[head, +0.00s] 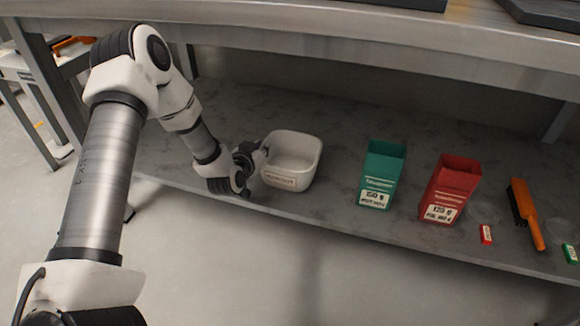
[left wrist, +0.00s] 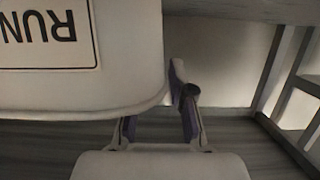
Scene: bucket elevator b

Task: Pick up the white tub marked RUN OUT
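The white tub (head: 290,160) marked RUN OUT is at the front left of the lower shelf, upright, label facing the front edge. Whether its base touches the shelf is hard to tell. My left gripper (head: 259,150) is at its left side, at the rim. In the left wrist view the tub (left wrist: 75,92) fills the upper left, its label upside down. There, one finger of the left gripper (left wrist: 160,95) lies against the outside of the side wall. The other goes behind the labelled wall and is mostly hidden; the fingers lean together, shut on the side wall. My right gripper is not in view.
A green bin (head: 382,170) and a red bin (head: 450,187) stand right of the tub, with clear shelf between. An orange-handled brush (head: 527,214) and small red and green labelled items lie farther right. The upper bench (head: 300,42) overhangs the shelf (head: 330,205).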

